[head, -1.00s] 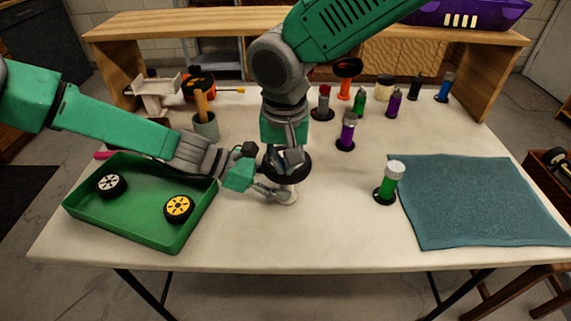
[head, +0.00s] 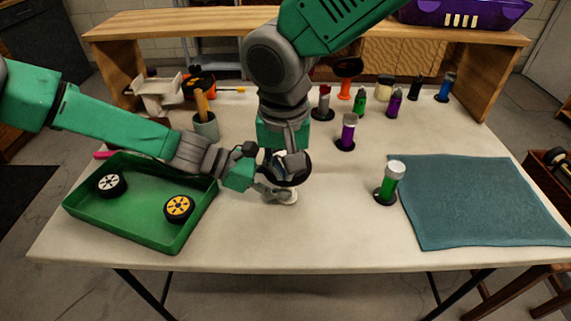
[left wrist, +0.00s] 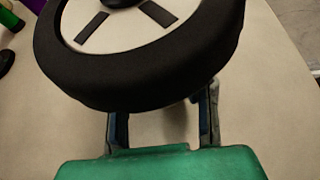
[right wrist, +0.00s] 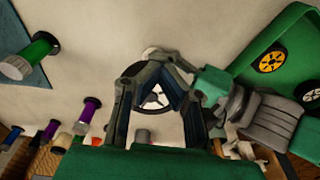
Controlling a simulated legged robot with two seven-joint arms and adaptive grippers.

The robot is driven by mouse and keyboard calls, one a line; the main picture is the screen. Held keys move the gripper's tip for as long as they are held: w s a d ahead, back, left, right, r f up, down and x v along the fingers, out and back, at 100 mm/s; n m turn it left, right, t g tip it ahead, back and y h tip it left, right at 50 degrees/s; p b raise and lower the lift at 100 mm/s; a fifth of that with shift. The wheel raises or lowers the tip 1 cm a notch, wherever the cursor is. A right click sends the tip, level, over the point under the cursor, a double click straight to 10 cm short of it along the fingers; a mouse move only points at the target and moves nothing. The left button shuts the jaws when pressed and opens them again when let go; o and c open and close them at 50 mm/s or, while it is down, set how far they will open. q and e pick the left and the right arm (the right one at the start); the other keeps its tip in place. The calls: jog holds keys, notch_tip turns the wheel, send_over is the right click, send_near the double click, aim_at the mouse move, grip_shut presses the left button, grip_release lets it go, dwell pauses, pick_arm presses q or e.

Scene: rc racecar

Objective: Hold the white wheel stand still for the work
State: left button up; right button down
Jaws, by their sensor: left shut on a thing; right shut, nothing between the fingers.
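The white wheel stand (head: 289,198) stands on the table near the middle; only its low round base shows in the head view. A wheel with a black tire (head: 297,181) and white rim sits over it and hides its upper part. The wheel fills the top of the left wrist view (left wrist: 140,88). My left gripper (head: 276,192) is shut on the stand, low under the wheel's edge; its fingers (left wrist: 160,118) show below the tire. My right gripper (head: 288,163) is shut and empty, fingers pointing down at the wheel's centre. The right wrist view shows its closed fingertips (right wrist: 155,72) over the wheel.
A green tray (head: 135,215) with two wheels lies at the left. A purple bottle (head: 347,130) and several other bottles stand behind. The front middle of the table is clear.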

notch_tip(320, 180, up, 10)
jog(key=s, duration=0.1)
jog(key=shift+r, duration=0.25)
jog(key=shift+a, duration=0.1)
pick_arm(q)
jog(key=o, duration=1.2)
jog(key=shift+c, duration=0.2)
jog(key=v, duration=1.2)
jog(key=shift+a+f, duration=0.1)
